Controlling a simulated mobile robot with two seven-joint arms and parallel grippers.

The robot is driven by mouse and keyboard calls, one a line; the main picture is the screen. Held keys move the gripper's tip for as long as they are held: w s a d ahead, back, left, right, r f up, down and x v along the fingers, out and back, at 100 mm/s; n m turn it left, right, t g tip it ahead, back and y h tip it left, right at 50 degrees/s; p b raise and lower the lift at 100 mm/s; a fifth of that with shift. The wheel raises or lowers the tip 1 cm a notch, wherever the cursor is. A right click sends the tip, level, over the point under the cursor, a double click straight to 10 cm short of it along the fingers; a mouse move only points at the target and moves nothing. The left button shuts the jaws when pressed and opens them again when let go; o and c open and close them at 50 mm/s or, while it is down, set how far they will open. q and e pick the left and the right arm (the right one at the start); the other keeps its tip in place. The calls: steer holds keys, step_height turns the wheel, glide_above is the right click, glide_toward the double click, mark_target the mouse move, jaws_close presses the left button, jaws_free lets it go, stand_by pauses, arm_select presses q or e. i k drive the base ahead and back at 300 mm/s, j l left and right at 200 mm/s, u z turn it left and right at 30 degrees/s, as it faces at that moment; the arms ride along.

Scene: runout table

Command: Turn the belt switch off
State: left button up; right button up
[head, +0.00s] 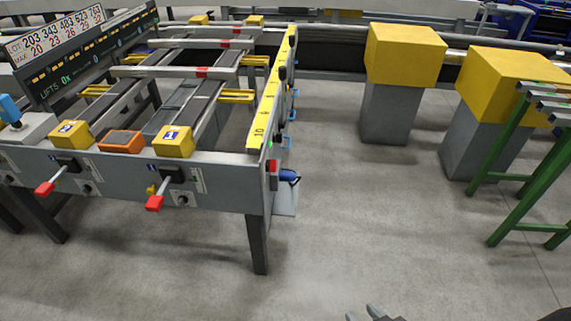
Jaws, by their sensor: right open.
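The runout table (225,185) stands at the left, with a grey front panel. Two levers with red grips stick out of it, a left lever (46,188) and a right lever (155,202). Small dark round knobs sit beside them, a left knob (88,188) and a right knob (182,200). A small yellow part (151,189) is by the right lever. I cannot tell which control is the belt switch. My right gripper (372,314) shows only its fingertips at the bottom edge, open, well apart from the panel. My left gripper is out of view.
Two yellow-topped grey blocks (392,112) stand at the back right. A green trestle (525,170) is at the right edge. A blue and red fitting (287,177) juts from the table's right corner. The floor before the table is clear.

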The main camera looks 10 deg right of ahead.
mark_target(270, 165)
steer(key=l, duration=0.35)
steer(key=u, duration=0.35)
steer(key=i+l+u, duration=0.15)
steer(key=u, duration=0.25)
steer(key=l+u, duration=0.65)
steer(key=l, duration=0.15)
steer(key=i+l+u, duration=0.2)
steer(key=l, duration=0.15)
steer(key=l+u, duration=0.15)
steer(key=l, duration=0.35)
steer(key=k+l+u, duration=0.1)
steer(key=l, duration=0.4)
steer(key=l+u, duration=0.15)
steer(key=l, duration=0.35)
steer(key=k+l, duration=0.1)
steer(key=l, duration=0.9)
steer(key=k+l, duration=0.15)
steer(key=l, duration=0.4)
